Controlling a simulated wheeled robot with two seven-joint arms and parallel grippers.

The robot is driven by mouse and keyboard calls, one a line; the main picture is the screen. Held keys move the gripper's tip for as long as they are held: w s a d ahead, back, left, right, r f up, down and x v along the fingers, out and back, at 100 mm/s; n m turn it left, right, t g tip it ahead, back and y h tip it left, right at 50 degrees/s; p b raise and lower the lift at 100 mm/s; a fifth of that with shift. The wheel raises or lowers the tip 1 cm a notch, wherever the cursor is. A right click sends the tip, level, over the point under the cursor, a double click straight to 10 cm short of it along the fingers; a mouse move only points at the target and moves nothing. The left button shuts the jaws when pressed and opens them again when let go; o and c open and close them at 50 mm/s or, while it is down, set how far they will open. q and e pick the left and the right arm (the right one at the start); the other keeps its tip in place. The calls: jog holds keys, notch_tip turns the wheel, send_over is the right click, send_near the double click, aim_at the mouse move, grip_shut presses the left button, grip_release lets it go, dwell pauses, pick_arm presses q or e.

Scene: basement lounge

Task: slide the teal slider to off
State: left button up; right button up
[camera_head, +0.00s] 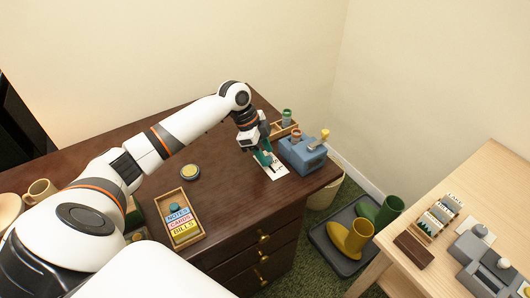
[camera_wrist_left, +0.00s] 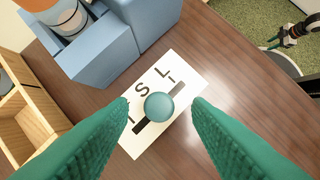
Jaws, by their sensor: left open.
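The teal slider (camera_wrist_left: 158,106) is a round knob on a white plate (camera_wrist_left: 190,77) with a dark slot. In the left wrist view the knob sits near the middle of the visible slot. Dark letters run beside the slot; an L and an S are readable, and others are partly hidden by the knob and a finger. My left gripper (camera_wrist_left: 160,112) is open, its two teal fingers on either side of the knob with gaps showing. In the head view my left gripper (camera_head: 264,160) is over the plate (camera_head: 275,172) and hides the knob.
A blue box-like device (camera_head: 302,154) stands close to the right of the plate, and a wooden compartment tray (camera_head: 284,130) is behind. A labelled wooden tray (camera_head: 180,218) and a yellow-topped round tin (camera_head: 190,172) lie left. The dark desk (camera_head: 232,205) is bare in front.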

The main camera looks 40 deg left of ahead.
pick_arm(q)
jog(key=shift+f, duration=0.35)
grip_shut()
jog(key=shift+w, duration=0.1)
pick_arm(e)
jog(key=shift+w+a, duration=0.15)
jog(key=shift+a, duration=0.15)
pick_arm(q)
jog(key=a, duration=0.1)
jog(key=w+a, duration=0.1)
jog(key=a, duration=0.1)
jog(key=shift+w+r+p, duration=0.1)
jog(key=shift+p, duration=0.25)
pick_arm(e)
jog(key=shift+d+r, duration=0.15)
jog(key=shift+r, duration=0.15)
pick_arm(q)
jog(key=shift+c, duration=1)
grip_release()
jog(key=shift+o, duration=1)
